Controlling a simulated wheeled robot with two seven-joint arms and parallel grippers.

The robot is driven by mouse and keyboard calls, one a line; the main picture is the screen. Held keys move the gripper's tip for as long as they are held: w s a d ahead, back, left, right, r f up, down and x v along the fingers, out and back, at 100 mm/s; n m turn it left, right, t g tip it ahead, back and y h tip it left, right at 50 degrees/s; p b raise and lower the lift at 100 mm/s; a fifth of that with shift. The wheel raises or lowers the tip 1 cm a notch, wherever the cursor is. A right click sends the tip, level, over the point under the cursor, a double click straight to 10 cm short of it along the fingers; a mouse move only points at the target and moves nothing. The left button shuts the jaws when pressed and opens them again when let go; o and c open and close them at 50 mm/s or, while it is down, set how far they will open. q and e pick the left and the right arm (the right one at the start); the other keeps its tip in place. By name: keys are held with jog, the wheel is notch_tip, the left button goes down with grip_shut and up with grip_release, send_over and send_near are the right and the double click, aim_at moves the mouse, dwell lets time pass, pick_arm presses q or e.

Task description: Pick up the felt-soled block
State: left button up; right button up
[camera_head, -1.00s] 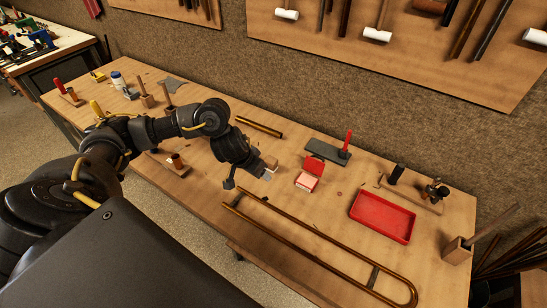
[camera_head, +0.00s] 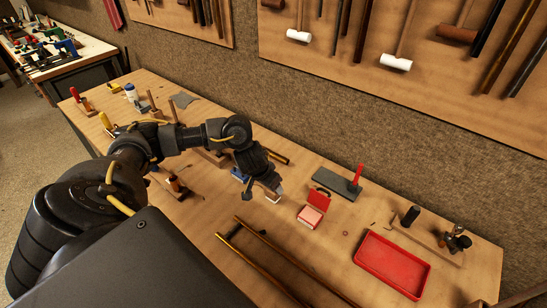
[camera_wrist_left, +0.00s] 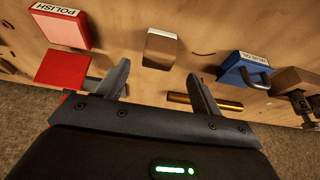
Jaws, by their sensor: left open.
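The felt-soled block (camera_wrist_left: 161,48) is a small brown wooden block with a pale grey layer along one face. In the left wrist view it lies on the bench, just beyond the fingertips and between their lines. My left gripper (camera_wrist_left: 160,78) is open and empty, its two dark fingers apart. In the head view the left gripper (camera_head: 272,189) hangs low over the bench, left of the red polish box, and the block is hard to make out beside it. My right gripper is not in view.
The open red polish box (camera_wrist_left: 63,30) is close on one side of the block. A blue box (camera_wrist_left: 243,72) and a brass tube (camera_wrist_left: 204,102) are on the other. A red tray (camera_head: 392,264) and brass slide tubes (camera_head: 272,252) lie towards the front and right.

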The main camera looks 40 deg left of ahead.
aim_at(273, 194)
pick_arm(q)
jog(key=shift+w+f, duration=0.15)
jog(key=shift+f, duration=0.1)
jog(key=shift+d+f, duration=0.1)
jog(key=shift+f, duration=0.1)
jog(key=x, duration=0.4)
jog(key=shift+f, duration=0.4)
jog(key=shift+r, duration=0.1)
jog(key=shift+c, duration=0.6)
jog(key=c, duration=0.9)
jog(key=shift+c, duration=0.2)
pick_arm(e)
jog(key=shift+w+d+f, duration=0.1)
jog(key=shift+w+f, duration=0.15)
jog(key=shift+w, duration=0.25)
